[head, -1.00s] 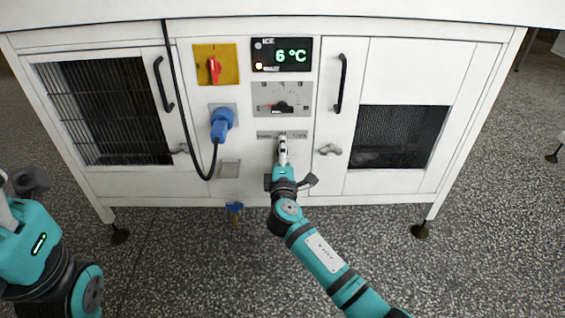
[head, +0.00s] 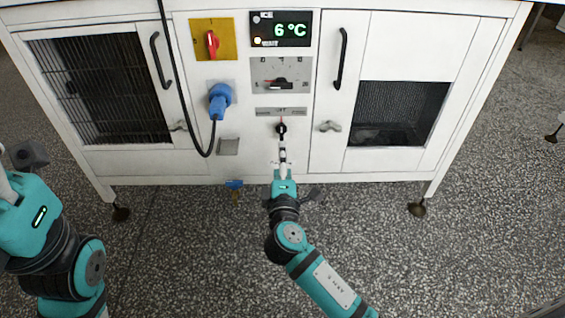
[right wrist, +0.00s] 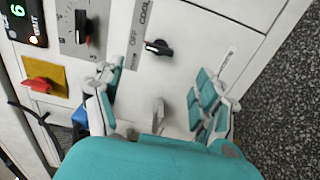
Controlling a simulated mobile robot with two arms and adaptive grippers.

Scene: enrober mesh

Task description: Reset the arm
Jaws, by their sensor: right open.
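My right gripper (head: 283,148) is in front of the lower middle of the white cabinet (head: 400,55), just below a small black selector knob (head: 281,128). In the right wrist view my right gripper (right wrist: 160,82) is open, with nothing between its fingers. My left arm is at the left edge of the head view. Only a bit of the left gripper (head: 6,187) shows, and its fingertips are out of frame.
The panel carries a red switch on a yellow plate (head: 229,45), a display reading 6 °C (head: 291,30), a dial (head: 281,82) and a blue plug (head: 219,100) with a black cable. Two black door handles (head: 339,58) stick out. The speckled floor in front is clear.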

